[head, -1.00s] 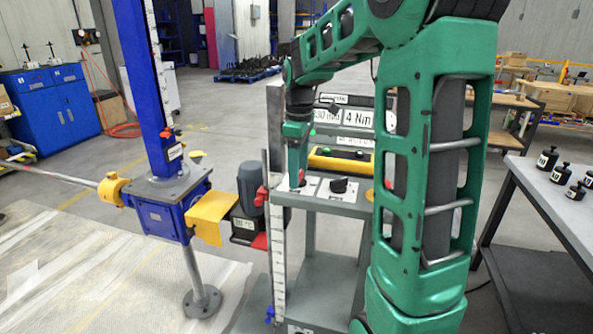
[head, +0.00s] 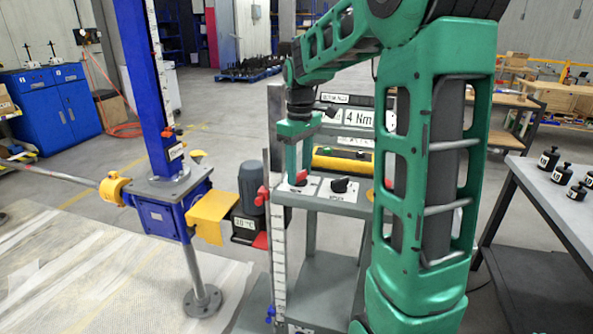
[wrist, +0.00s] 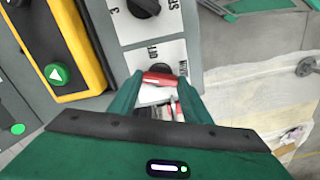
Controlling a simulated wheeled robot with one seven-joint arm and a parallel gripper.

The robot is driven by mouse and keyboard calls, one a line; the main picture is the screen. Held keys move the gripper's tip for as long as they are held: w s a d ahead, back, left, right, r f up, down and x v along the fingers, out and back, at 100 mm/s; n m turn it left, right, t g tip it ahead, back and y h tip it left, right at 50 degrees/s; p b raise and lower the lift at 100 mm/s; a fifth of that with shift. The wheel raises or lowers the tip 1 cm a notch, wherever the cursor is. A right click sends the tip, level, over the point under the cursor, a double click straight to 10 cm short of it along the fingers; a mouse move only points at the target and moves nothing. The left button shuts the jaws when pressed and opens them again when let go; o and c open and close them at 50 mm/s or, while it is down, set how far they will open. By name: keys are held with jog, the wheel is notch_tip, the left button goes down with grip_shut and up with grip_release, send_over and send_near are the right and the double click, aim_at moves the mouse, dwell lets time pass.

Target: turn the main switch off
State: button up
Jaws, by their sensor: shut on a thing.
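The main switch is a red handle (head: 300,177) on a black base, set on a white label plate at the left of the grey panel. In the wrist view the red handle (wrist: 160,79) lies crosswise between my fingertips, with its black base just beyond it. My gripper (head: 296,172) points down onto the switch from above. Its two green fingers are shut on the handle, one at each end in the wrist view (wrist: 160,86). The lettering on the plate is partly hidden by the handle and fingers.
A black knob (head: 340,185) sits close to the right of the switch. Behind is a yellow control box (head: 343,163) with a green button (wrist: 57,74). A blue screw jack (head: 165,215) and grey motor (head: 251,185) stand left. A table with black weights (head: 548,158) stands right.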

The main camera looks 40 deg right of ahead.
jog(key=m, duration=0.7)
jog(key=shift+w+d+r, duration=0.1)
jog(key=m, duration=0.6)
jog(key=shift+m, duration=0.3)
dwell(0.3)
jog(key=o, duration=1)
jog(key=shift+w+a, duration=0.1)
jog(key=shift+a, duration=0.1)
jog(key=shift+o, duration=0.2)
jog(key=shift+d, duration=0.1)
jog(key=shift+r, duration=3.9)
